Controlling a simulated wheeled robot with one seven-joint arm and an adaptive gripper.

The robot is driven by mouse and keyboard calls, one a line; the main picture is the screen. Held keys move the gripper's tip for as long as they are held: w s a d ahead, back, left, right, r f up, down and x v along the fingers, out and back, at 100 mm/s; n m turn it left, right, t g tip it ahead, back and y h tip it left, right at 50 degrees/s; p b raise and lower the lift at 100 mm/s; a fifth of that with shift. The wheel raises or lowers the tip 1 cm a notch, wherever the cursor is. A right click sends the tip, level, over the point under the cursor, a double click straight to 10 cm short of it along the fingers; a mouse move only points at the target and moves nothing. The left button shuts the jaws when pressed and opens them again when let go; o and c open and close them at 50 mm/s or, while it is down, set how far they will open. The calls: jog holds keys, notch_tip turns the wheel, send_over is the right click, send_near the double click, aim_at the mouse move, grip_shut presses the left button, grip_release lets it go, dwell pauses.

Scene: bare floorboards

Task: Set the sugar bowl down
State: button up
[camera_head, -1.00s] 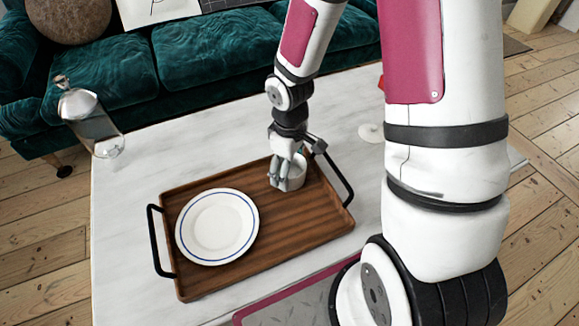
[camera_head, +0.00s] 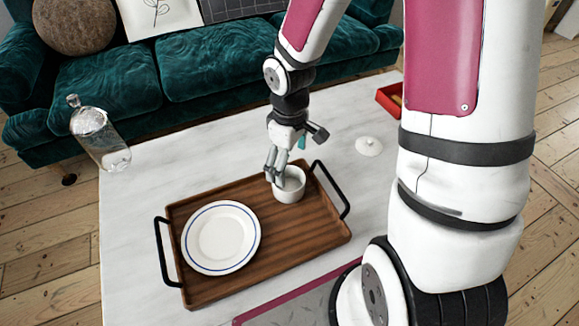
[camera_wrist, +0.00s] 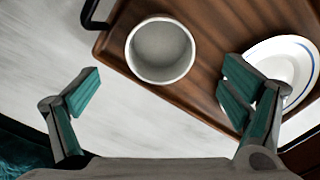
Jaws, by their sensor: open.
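The sugar bowl (camera_head: 289,187) is a small white round cup without its lid. It stands upright on the wooden tray (camera_head: 268,244), near the tray's far right part. In the wrist view the bowl (camera_wrist: 160,50) looks empty inside and lies beyond my fingertips. My gripper (camera_head: 272,176) is open and empty, just above and to the left of the bowl. In the wrist view its two teal-padded fingers (camera_wrist: 160,97) are spread wide, with nothing between the pads.
A white plate with a blue ring (camera_head: 221,237) lies on the tray's left half. A white lid (camera_head: 368,146) lies on the marble table (camera_head: 140,200). A glass bottle (camera_head: 100,138) is at the far left, a red box (camera_head: 390,101) at the far right. A green sofa (camera_head: 200,70) stands behind.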

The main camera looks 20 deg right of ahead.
jog(key=shift+r+p, duration=0.65)
jog(key=shift+r, duration=1.45)
notch_tip(320, 180, up, 8)
jog(key=f+m+h, duration=0.1)
jog(key=m, duration=0.1)
send_over(289, 179)
jog(key=s+d, duration=0.1)
jog(key=s, duration=0.3)
jog(key=s+r+m, duration=0.3)
jog(key=s+r, duration=0.8)
jog(key=s, duration=0.2)
jog(key=s+a+r+m+y, duration=0.1)
jog(key=s+a+r+m, duration=0.1)
jog(key=s, duration=0.7)
jog(key=shift+r, duration=0.4)
notch_tip(289, 179, up, 28)
jog(key=t+p, duration=0.4)
jog(key=p, duration=2.2)
jog(key=shift+d, duration=0.25)
